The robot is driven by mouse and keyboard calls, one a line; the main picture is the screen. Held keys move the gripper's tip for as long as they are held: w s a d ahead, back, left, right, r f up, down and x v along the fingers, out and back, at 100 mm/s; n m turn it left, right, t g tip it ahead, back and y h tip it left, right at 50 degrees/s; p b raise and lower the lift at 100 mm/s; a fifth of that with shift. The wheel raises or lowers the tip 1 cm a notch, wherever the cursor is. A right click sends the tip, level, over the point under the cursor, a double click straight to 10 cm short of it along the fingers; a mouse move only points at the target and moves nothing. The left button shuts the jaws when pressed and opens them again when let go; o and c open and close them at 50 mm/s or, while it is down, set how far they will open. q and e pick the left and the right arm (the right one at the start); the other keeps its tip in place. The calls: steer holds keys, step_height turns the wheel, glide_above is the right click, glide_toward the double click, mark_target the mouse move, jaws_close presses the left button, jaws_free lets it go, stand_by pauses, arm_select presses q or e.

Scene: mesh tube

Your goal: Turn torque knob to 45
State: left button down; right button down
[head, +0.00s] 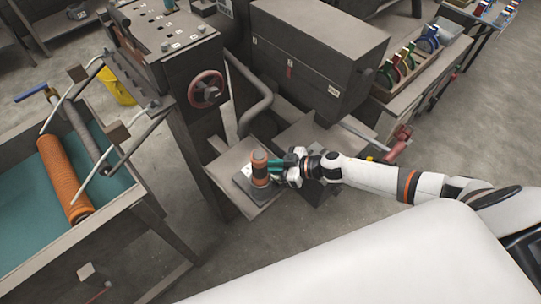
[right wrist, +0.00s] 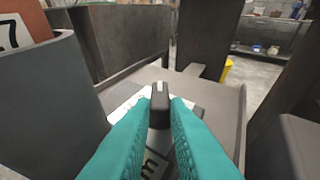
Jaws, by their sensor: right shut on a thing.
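The torque knob (right wrist: 159,108) is a small black block with a white mark on its top, in the right wrist view. It stands over a pale plate (right wrist: 123,108) with dark lettering, partly hidden by my fingers. My right gripper (right wrist: 160,122) has its two teal fingers closed on the knob's sides. In the head view my right gripper (head: 279,166) reaches in from the right, just beside an orange and grey cylinder (head: 260,168) on a small shelf (head: 252,203). The knob cannot be made out there. My left gripper is not in view.
The cylinder looms close at left in the right wrist view (right wrist: 45,95). A machine with a red handwheel (head: 206,89) stands behind the shelf, near a curved pipe (head: 258,104). A big grey box (head: 315,55) stands behind my arm. A teal-lined table (head: 105,205) is at left.

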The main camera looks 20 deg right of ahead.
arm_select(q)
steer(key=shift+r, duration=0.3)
arm_select(e)
steer(key=shift+a+r+t, duration=0.1)
steer(key=shift+t, duration=0.3)
steer(key=c, duration=1.4)
jaws_free()
